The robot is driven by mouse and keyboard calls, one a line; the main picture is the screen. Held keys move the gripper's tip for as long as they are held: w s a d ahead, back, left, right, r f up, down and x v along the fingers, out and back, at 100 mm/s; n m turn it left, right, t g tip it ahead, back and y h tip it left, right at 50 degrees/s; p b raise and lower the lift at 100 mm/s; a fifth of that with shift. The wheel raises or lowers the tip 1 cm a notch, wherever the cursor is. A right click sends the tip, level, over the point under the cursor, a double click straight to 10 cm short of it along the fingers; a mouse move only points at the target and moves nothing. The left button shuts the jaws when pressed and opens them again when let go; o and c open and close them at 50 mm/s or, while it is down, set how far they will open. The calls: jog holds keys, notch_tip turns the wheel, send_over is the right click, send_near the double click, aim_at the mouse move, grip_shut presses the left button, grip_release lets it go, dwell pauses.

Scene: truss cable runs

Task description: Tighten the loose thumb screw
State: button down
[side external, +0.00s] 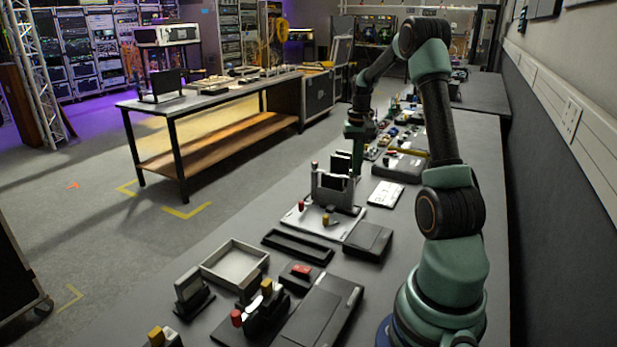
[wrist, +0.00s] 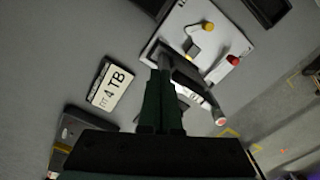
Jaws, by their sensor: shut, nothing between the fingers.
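My gripper (wrist: 163,78) is shut with nothing between its dark green fingers, which point over a grey bracket. It also shows in the side view (side external: 358,160), hanging just behind that bracket (side external: 331,186). The bracket stands on a white base plate (side external: 336,231). On the plate are a red knob (side external: 301,206) and a yellow knob (side external: 326,219). In the wrist view the red knob (wrist: 233,60) and yellow knob (wrist: 208,27) are beyond the fingertips, apart from them. I cannot tell which knob is the loose thumb screw. My fingers hide part of the bracket.
A flat "4 TB" card (wrist: 110,86) lies beside the plate. A dark box (side external: 368,240), a long black tray (side external: 297,247) and an open grey tray (side external: 235,262) stand nearer the camera. More fixtures with red and yellow knobs (side external: 267,287) crowd the near end.

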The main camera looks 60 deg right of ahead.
notch_tip(320, 180, up, 6)
jog(key=shift+f, duration=0.2)
dwell(0.3)
jog(key=w+a+r+n+t+h, duration=0.1)
jog(key=w+a+r+n, duration=0.2)
jog(key=a, duration=0.6)
jog(key=w+a+r+n+t, duration=0.1)
jog(key=w+a+r+n, duration=0.15)
jog(key=a, duration=0.65)
jog(key=s+a+n+t, duration=0.1)
jog(key=s+a+n, duration=0.1)
jog(key=a, duration=0.7)
jog(key=s+a+n+t+y, duration=0.1)
jog(key=s+a+n+t, duration=0.1)
jog(key=a, duration=0.7)
jog(key=shift+s+a+f+n+t, duration=0.25)
jog(key=shift+s+n, duration=0.25)
jog(key=shift+n, duration=0.75)
jog(key=shift+d+r, duration=0.1)
jog(key=shift+r, duration=0.05)
